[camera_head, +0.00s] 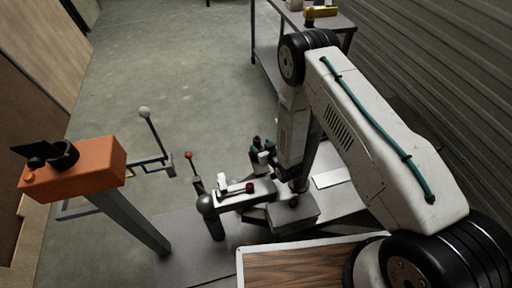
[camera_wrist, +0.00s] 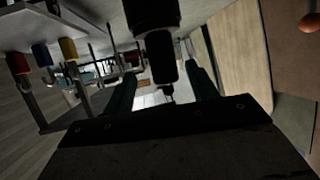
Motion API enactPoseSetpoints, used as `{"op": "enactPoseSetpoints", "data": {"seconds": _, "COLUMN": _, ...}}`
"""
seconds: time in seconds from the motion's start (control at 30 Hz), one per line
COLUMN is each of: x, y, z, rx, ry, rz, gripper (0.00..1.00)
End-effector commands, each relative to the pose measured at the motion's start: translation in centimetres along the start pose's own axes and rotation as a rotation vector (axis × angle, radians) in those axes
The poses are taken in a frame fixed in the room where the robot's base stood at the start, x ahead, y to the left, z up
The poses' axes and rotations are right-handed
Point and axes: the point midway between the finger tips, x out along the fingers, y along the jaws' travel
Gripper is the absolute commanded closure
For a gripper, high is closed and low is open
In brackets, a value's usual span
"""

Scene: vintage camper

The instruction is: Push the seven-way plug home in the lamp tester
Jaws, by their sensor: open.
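The lamp tester is an orange box (camera_head: 78,163) on a grey post, at the left of the head view. A short black round part (camera_head: 65,154) stands on its top, with a dark flap (camera_head: 33,152) beside it. I cannot tell whether that round part is the seven-way plug or only the socket. My gripper (camera_head: 262,150) is well to the right of the tester, near the drawbar coupling, with its teal fingers apart. In the wrist view a dark stepped cylinder (camera_wrist: 157,45) shows between the fingers. I cannot tell what it is or whether they touch it.
A metal table (camera_head: 335,25) stands at the back. The concrete floor behind the tester is clear.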

Motion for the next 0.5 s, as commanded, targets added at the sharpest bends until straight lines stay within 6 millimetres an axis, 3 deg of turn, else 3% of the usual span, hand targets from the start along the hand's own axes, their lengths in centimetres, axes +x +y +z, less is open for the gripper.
{"op": "enactPoseSetpoints", "data": {"seconds": 0.3, "x": 4.3, "y": -0.7, "z": 0.0, "rx": 0.000, "ry": -0.001, "rz": -0.001, "gripper": 0.42}}
{"op": "enactPoseSetpoints", "data": {"seconds": 0.5, "x": 6.1, "y": -0.7, "z": 0.0, "rx": 0.000, "ry": -0.001, "rz": -0.002, "gripper": 0.42}}
